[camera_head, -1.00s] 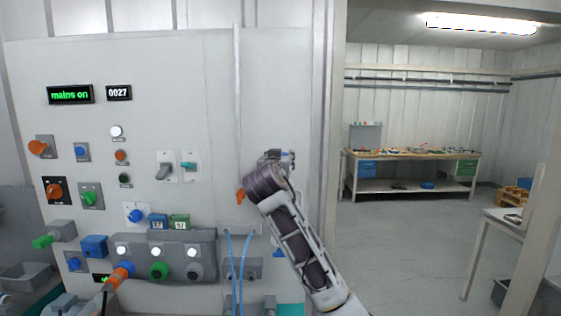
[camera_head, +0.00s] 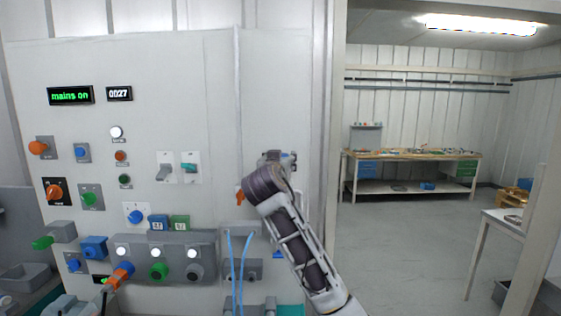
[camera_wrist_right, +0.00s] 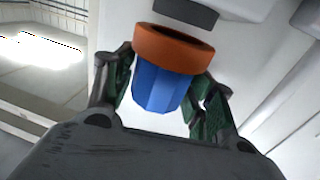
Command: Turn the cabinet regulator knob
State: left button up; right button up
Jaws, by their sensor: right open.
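A blue fluted knob (camera_wrist_right: 158,88) with an orange collar (camera_wrist_right: 175,48) shows in the right wrist view, under a grey fitting. My right gripper (camera_wrist_right: 165,84) is open, its green-padded fingers on either side of the knob. I cannot tell whether the pads touch it. In the head view my right arm reaches up from the bottom to the right part of the pale cabinet (camera_head: 190,65). My right gripper is mostly hidden there by the dark wrist. A small orange part (camera_head: 240,197) shows left of the wrist.
Left of the arm, the panel carries several knobs, switches and connectors, with a lit "mains on" display (camera_head: 70,95). Blue hoses (camera_head: 240,255) hang just left of my forearm. Open floor (camera_head: 410,235) and a workbench (camera_head: 410,155) lie to the right.

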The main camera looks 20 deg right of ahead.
jog(key=v, duration=1.1)
jog(key=shift+s+a, duration=0.2)
jog(key=shift+s, duration=0.1)
